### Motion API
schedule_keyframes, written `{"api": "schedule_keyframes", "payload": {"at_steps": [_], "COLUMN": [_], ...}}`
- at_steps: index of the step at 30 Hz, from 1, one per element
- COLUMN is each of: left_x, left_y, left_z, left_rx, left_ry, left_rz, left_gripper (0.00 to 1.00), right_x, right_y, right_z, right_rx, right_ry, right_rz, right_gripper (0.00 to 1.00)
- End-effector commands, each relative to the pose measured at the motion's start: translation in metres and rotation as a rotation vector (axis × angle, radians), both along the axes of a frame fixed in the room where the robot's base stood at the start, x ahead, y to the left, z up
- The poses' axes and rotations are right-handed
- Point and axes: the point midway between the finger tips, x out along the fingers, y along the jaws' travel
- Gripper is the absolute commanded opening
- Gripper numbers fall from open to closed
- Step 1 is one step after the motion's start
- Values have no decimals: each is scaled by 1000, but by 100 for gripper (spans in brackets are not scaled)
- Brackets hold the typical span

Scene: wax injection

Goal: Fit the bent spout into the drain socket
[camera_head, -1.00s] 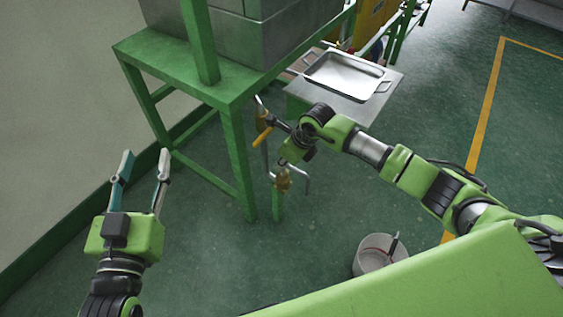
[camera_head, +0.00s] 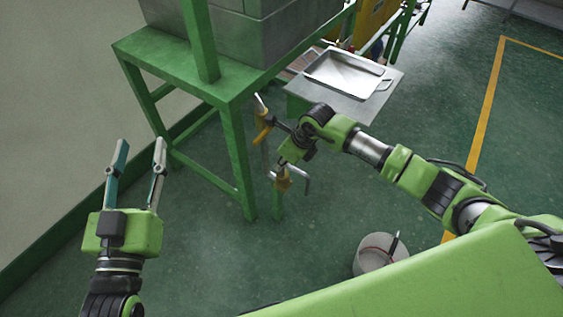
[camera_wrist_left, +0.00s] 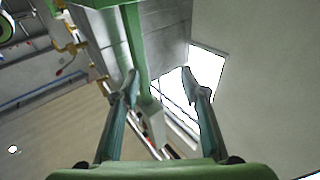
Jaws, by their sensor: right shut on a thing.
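My right gripper (camera_head: 284,168) hangs below its wrist beside the green stand's front leg and is shut on a part. A grey bent tube, seemingly the bent spout (camera_head: 305,182), shows just right of the fingertips. A brass fitting (camera_head: 283,182) is at the fingertips; I cannot tell whether it belongs to the spout or the drain socket. Another brass piece with an orange handle (camera_head: 262,134) is up and left of that gripper. Whether spout and socket touch is unclear. My left gripper (camera_head: 141,145) is open and empty; its spread fingers show in the left wrist view (camera_wrist_left: 160,85).
A green stand (camera_head: 175,70) carries a grey metal box. A metal tray (camera_head: 345,75) lies on a low table behind the right gripper. A round grey container (camera_head: 375,262) stands on the floor at lower right. The wall is close left of my left gripper.

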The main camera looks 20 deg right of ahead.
Motion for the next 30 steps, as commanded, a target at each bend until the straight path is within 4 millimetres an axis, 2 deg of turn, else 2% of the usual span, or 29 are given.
{"api": "schedule_keyframes", "payload": {"at_steps": [11, 30], "left_x": [-1, 2], "left_y": [-1, 1], "left_z": [6, -19], "left_rx": [-7, 23], "left_ry": [-26, 93], "left_rz": [-2, 4], "left_gripper": [40, 40], "right_x": [-2, -1], "right_y": [-1, 0], "right_z": [-3, 4], "right_rx": [-3, -2], "right_ry": [5, 5], "right_rz": [0, 0], "right_gripper": [0, 0]}}
